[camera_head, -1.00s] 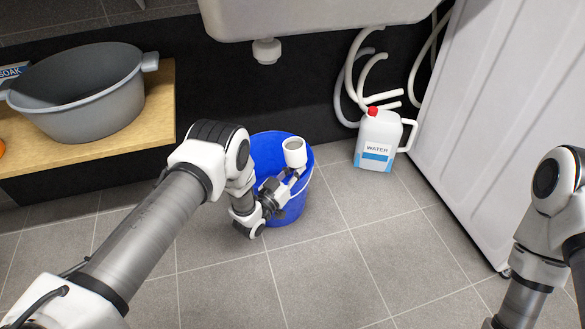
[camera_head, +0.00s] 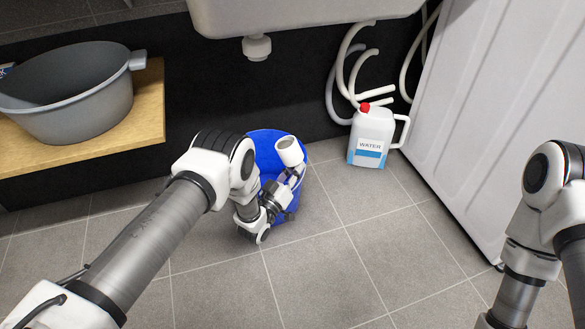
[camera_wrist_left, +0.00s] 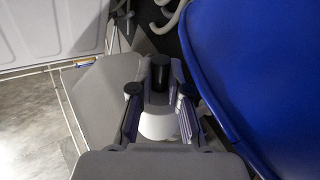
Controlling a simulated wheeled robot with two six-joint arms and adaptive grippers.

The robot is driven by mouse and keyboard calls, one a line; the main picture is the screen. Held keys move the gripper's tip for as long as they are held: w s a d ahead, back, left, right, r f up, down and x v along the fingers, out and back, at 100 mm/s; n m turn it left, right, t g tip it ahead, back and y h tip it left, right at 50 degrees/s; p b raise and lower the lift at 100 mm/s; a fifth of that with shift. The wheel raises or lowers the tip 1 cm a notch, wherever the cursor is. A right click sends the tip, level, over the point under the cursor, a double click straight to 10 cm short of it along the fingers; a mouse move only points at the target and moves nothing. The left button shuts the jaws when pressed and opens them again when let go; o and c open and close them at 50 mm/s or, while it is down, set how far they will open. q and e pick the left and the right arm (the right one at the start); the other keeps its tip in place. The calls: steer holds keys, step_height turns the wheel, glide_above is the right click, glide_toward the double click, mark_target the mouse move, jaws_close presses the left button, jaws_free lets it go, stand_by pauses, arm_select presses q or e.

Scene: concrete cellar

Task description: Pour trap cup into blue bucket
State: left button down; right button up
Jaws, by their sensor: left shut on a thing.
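The blue bucket (camera_head: 263,146) stands on the tiled floor, partly hidden behind my left arm. The white trap cup (camera_head: 290,151) is over the bucket's right side, tilted with its open rim leaning up and to the left. My left gripper (camera_head: 291,174) is shut on the cup from below. In the left wrist view the white cup (camera_wrist_left: 158,123) sits between the fingers of the gripper (camera_wrist_left: 160,95), with the bucket's blue wall (camera_wrist_left: 250,75) to the right. What is inside the cup and the bucket is not visible. My right arm shows at the right edge, its gripper out of view.
A white sink (camera_head: 300,15) with a drain stub (camera_head: 257,48) hangs above. A water jug (camera_head: 371,137) stands right of the bucket by white hoses (camera_head: 341,75). A grey tub (camera_head: 75,100) rests on a wooden shelf (camera_head: 145,125). A white appliance (camera_head: 480,110) borders the right; front floor is clear.

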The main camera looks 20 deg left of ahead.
stand_by(0.3)
arm_select(q)
steer(key=shift+d+n, duration=0.4)
steer(key=shift+n, duration=0.4)
steer(key=shift+t+y+b, duration=0.3)
steer(key=shift+d+n, duration=0.35)
steer(key=shift+n, duration=0.55)
steer(key=shift+d+n+t+y, duration=0.3)
steer(key=shift+n+t+y, duration=0.15)
steer(key=shift+n, duration=0.45)
steer(key=shift+f, duration=0.1)
